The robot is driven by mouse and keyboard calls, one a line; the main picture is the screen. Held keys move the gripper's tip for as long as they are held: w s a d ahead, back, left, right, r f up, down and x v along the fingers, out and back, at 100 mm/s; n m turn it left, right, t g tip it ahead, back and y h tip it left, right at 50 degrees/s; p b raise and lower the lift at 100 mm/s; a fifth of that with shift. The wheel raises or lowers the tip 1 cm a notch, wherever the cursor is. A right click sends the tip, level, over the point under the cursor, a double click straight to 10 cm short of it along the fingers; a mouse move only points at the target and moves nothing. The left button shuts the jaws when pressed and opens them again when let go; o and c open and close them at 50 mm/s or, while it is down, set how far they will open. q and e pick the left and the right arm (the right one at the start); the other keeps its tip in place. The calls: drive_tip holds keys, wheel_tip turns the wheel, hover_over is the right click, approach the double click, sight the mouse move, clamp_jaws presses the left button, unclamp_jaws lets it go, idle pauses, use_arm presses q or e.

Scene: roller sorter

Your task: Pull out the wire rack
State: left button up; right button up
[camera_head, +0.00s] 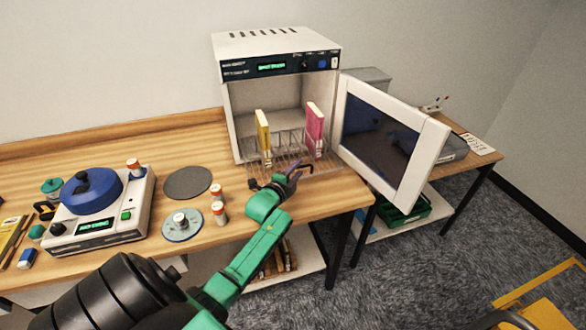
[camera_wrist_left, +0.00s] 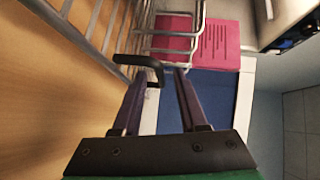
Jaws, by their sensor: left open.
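The wire rack (camera_head: 291,141) sits low in the open front of the white cabinet (camera_head: 232,118). It holds a yellow upright piece (camera_head: 263,130) and a pink one (camera_head: 314,125). My left gripper (camera_head: 291,172) is at the front edge of the rack. In the left wrist view its two fingers (camera_wrist_left: 163,75) are apart, and a dark bent handle (camera_wrist_left: 138,60) shows at their tips, with part of it between them. I cannot tell whether they touch it. The rack's wires (camera_wrist_left: 92,30) and the pink piece (camera_wrist_left: 214,44) lie beyond. My right gripper is not in view.
The cabinet door (camera_head: 421,158) stands wide open to the right. A device with a blue round lid (camera_head: 91,190), a dark disc (camera_head: 188,183) and small orange-and-white bottles (camera_head: 219,211) are on the wooden table (camera_head: 150,155) to the left. A yellow frame (camera_head: 538,284) stands at lower right.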

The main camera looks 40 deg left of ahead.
use_arm(q)
drive_tip(key=b+v, duration=0.1)
drive_tip(key=v, duration=1.3)
drive_tip(key=shift+s, duration=0.2)
